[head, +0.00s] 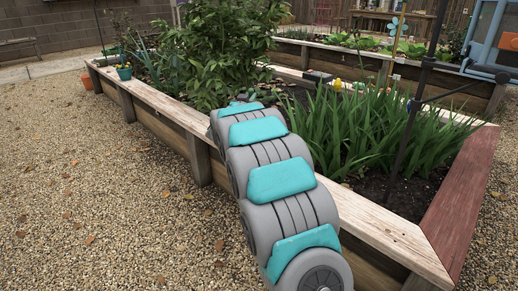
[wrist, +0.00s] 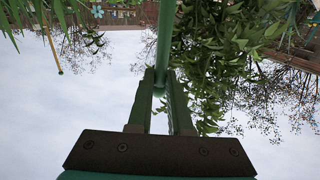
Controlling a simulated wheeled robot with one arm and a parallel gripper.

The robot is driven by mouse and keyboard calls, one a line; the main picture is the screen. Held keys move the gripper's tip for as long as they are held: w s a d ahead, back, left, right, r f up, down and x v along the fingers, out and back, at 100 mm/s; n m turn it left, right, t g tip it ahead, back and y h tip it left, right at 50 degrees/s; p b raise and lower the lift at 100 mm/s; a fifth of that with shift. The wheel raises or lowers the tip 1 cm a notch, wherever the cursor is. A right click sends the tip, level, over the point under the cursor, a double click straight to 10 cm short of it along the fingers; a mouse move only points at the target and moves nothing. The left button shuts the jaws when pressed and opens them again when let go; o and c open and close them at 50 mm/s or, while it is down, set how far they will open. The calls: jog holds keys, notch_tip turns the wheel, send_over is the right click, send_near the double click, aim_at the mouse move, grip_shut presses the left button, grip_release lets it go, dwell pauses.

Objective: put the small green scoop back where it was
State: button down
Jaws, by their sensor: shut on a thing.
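My gripper (wrist: 160,78) shows in the wrist view, its two dark green fingers closed around a slim green shaft. This shaft looks like the handle of the small green scoop (wrist: 166,35); it runs up out of the top of the picture, so the scoop's far end is not seen. In the head view my arm reaches over the raised bed, and its nearer links hide the gripper and the scoop.
The raised bed's pale wooden rim (head: 385,232) runs beneath my arm. A leafy bush (head: 225,50) stands just beyond it, and foliage is close in the wrist view. Strappy plants (head: 350,130) and a dark pole (head: 408,130) are to the right. Gravel (head: 90,190) lies open at left.

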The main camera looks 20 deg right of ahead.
notch_tip(320, 180, down, 9)
jog(key=b, duration=0.2)
jog(key=shift+f, duration=0.3)
jog(key=c, duration=0.8)
grip_release()
jog(key=shift+c, duration=0.2)
jog(key=v, duration=1.2)
jog(key=shift+p, duration=0.45)
jog(key=shift+a, duration=0.1)
